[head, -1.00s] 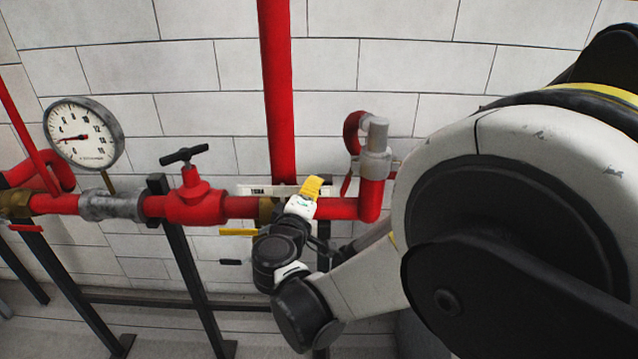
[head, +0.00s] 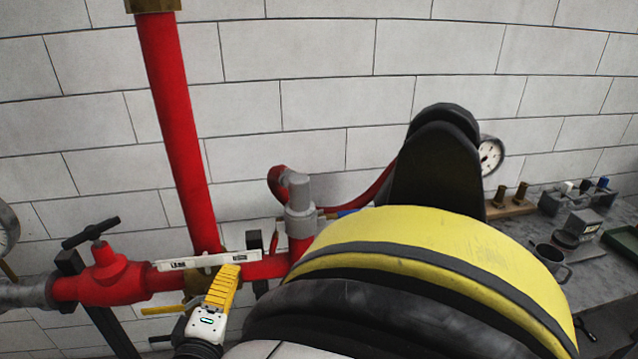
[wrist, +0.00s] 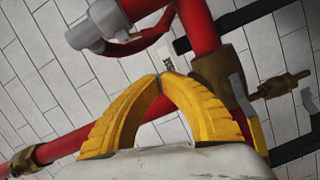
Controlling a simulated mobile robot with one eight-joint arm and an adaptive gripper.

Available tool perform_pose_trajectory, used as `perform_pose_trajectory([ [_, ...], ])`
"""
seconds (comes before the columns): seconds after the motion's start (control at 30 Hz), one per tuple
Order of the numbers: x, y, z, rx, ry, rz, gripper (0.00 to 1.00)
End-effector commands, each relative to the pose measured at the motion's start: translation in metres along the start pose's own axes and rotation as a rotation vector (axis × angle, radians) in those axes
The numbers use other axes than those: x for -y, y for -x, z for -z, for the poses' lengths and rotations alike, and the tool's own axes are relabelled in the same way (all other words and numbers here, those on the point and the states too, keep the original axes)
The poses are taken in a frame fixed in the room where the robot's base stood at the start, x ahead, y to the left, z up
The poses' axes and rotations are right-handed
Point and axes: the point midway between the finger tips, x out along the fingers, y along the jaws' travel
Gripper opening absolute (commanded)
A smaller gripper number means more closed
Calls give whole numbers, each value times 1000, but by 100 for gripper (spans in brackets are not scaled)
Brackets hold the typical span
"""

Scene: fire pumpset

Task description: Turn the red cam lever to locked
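A small red lever-like piece (head: 274,242) hangs beside the grey capped fitting (head: 299,205) on the pipe end in the head view. I cannot tell for sure that it is the red cam lever. The grey fitting also shows in the wrist view (wrist: 95,25), with a curved red piece (wrist: 150,42) beside it. My gripper (head: 230,270) has yellow fingers and is in front of the red horizontal pipe, below the white label strip (head: 205,260). In the wrist view its fingertips (wrist: 161,75) meet, with nothing seen held. It appears apart from the red piece.
A red riser (head: 178,130) stands behind my gripper. A red valve with a black handle (head: 103,276) is at left. A yellow handle (head: 162,310) is left of my gripper. A bench (head: 600,262) with a mug and small parts stands at right. My arm hides much of the centre.

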Motion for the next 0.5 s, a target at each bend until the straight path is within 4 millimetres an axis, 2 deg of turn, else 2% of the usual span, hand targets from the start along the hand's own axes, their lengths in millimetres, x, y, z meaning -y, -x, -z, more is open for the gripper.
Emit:
perform_pose_trajectory([
  [0.17,2,-20,-1,2,0,0,0],
  [0.5,3,-93,-2,3,0,0,0],
])
